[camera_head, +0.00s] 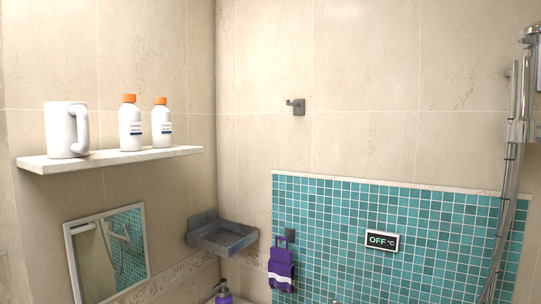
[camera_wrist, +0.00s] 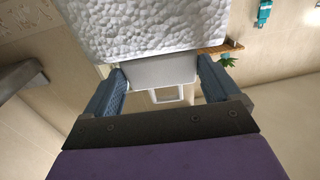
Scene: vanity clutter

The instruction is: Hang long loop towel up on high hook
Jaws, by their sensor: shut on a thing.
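In the wrist view my gripper (camera_wrist: 160,82) has its two blue-grey fingers on either side of the smooth pale top of a white bumpy towel (camera_wrist: 150,28). It is shut on that top part. A squarish white loop (camera_wrist: 166,95) sticks out from it between the fingers, toward my palm. The towel's far end runs out of the picture. The high hook (camera_head: 298,106) is a small dark fixture on the beige wall in the head view, with nothing on it. Gripper and white towel do not show in the head view.
A shelf (camera_head: 110,157) on the left holds a mug (camera_head: 66,130) and two bottles (camera_head: 131,127). A grey corner shelf (camera_head: 222,236) juts out. The wall around the high hook is clear.

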